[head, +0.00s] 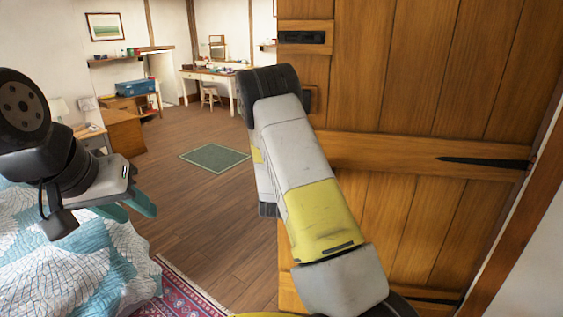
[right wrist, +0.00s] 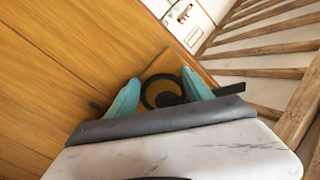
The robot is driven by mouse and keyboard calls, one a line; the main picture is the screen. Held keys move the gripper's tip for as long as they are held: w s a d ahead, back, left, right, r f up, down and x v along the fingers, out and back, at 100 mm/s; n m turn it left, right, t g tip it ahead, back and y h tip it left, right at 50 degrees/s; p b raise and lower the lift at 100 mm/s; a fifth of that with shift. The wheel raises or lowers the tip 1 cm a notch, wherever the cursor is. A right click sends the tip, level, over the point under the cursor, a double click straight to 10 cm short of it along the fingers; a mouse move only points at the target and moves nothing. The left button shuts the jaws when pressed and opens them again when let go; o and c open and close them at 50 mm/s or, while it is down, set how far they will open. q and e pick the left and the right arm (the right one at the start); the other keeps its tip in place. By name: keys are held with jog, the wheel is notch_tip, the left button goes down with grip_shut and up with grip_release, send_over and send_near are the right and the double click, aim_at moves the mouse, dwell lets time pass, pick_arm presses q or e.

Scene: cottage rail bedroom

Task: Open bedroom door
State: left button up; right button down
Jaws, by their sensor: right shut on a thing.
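The wooden plank door (head: 400,100) fills the right of the head view, with a black strap hinge (head: 490,162) on its right side. Its left edge stands free of any frame, with the room showing past it. In the right wrist view the door (right wrist: 70,60) carries a black ring handle (right wrist: 160,92). My right gripper (right wrist: 163,95) has its teal fingers on either side of this handle and is shut on it. In the head view my right arm hides that gripper. My left gripper (head: 128,207) is open and empty above the bed.
A bed with a patterned quilt (head: 60,245) is at lower left, beside a red rug (head: 185,285). A green mat (head: 215,158) lies on open wooden floor. A desk (head: 215,75) and drawers (head: 125,130) stand farther back. The door frame (head: 520,230) is at right.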

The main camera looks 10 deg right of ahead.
jog(key=shift+s+r, duration=0.25)
jog(key=shift+r, duration=0.1)
jog(key=c, duration=0.6)
grip_release()
jog(key=shift+f, duration=0.1)
jog(key=shift+s+a+f, duration=0.1)
jog(key=shift+s+a, duration=0.05)
jog(key=v, duration=0.7)
jog(key=shift+s, duration=0.3)
